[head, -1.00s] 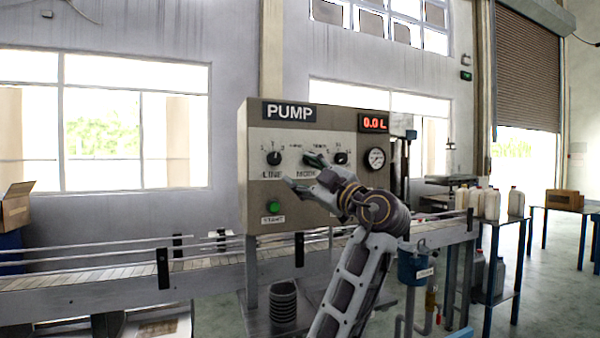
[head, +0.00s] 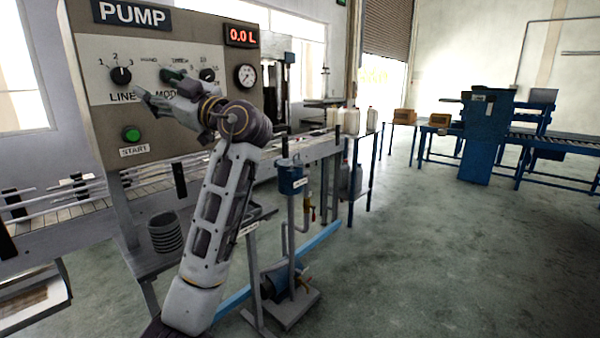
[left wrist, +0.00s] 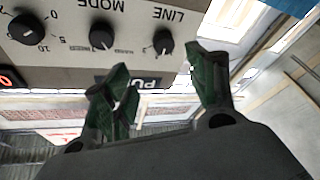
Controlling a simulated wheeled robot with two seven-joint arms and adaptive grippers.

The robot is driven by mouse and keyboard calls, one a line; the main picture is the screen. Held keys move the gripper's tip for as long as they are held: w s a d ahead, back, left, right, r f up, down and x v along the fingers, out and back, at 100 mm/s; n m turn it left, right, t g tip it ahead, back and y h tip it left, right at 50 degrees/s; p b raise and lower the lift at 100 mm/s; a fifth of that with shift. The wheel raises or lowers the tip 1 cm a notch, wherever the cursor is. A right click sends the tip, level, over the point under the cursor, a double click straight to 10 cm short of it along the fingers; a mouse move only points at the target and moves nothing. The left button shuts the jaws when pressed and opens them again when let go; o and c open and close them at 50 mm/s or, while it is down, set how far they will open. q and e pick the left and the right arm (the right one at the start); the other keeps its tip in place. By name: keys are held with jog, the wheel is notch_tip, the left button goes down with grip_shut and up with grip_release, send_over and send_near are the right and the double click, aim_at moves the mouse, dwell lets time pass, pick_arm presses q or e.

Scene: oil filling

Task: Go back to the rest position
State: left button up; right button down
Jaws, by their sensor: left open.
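The pump control panel (head: 95,100) is a beige box with a PUMP sign, a red 0.0 L display (head: 241,36), a pressure gauge (head: 245,76), dark knobs and a green START button (head: 132,134). My left gripper (head: 158,88) is raised in front of the panel, near the MODE knob, which it partly covers in the head view. In the left wrist view, its two green-padded fingers (left wrist: 158,78) are spread apart with nothing between them. The panel appears upside down there, with the LINE knob (left wrist: 164,42) and MODE knob (left wrist: 102,35) clear of the fingers. My right gripper is not in view.
A conveyor (head: 60,212) runs below the panel. A blue pump unit (head: 285,280) stands on the floor beside my arm. White jugs (head: 350,120) stand on a blue-legged table. A blue machine (head: 487,135) stands at the back right. The floor at right is open.

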pick_arm(q)
jog(key=w+d+f+m+t+h, duration=0.4)
jog(key=w+d+m+h, duration=0.25)
jog(key=m, duration=0.35)
jog(key=w+d+f+m+t+h, duration=0.4)
jog(key=w+d+m+t+h, duration=0.15)
jog(key=m+h, duration=0.35)
notch_tip(320, 180, down, 34)
jog(key=d+m+g+h, duration=0.2)
jog(key=m+g+h, duration=0.1)
jog(key=g+h, duration=0.25)
jog(key=s+a+f+g, duration=0.1)
jog(key=s+f+g, duration=0.1)
jog(key=s+f, duration=0.6)
jog(key=s+a+f+g+y, duration=0.1)
jog(key=s+f+g, duration=0.15)
jog(key=f, duration=0.95)
jog(key=s+a+f+g, duration=0.1)
jog(key=s+f+g, duration=0.1)
jog(key=s+f, duration=0.6)
jog(key=s+a+f+g+p, duration=0.1)
jog(key=s+f+g, duration=0.4)
jog(key=s+f, duration=1.6)
jog(key=s, duration=0.4)
jog(key=shift+a, duration=0.2)
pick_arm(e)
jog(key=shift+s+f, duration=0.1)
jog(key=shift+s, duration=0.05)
